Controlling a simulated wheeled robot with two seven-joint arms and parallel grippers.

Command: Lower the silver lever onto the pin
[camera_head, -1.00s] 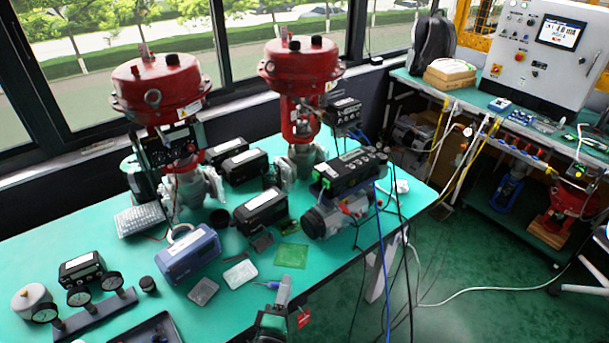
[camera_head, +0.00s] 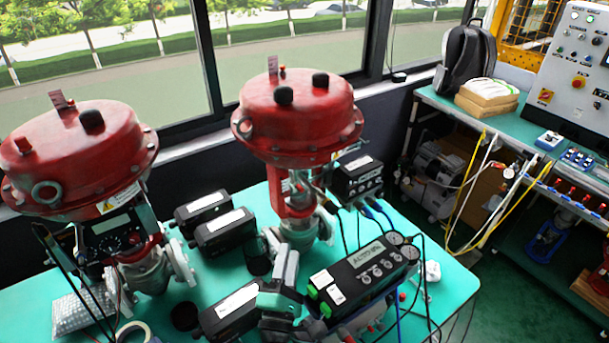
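The middle valve has a red actuator (camera_head: 298,118) and a red yoke (camera_head: 290,195). A dark positioner box (camera_head: 359,178) is mounted on the right of its yoke. The silver lever and the pin are too small to tell apart among the parts between yoke and box. My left gripper (camera_head: 286,262), grey and black, is low in the middle of the view, in front of and below this valve. It appears clear of the yoke. Its finger gap is not readable from this angle. My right gripper is not in view.
A second red valve (camera_head: 75,160) stands at the left. Black boxes (camera_head: 225,228) lie between the valves on the green table (camera_head: 440,268). A long black device (camera_head: 360,272) with green plugs is right of my gripper. Cables hang around the positioner box.

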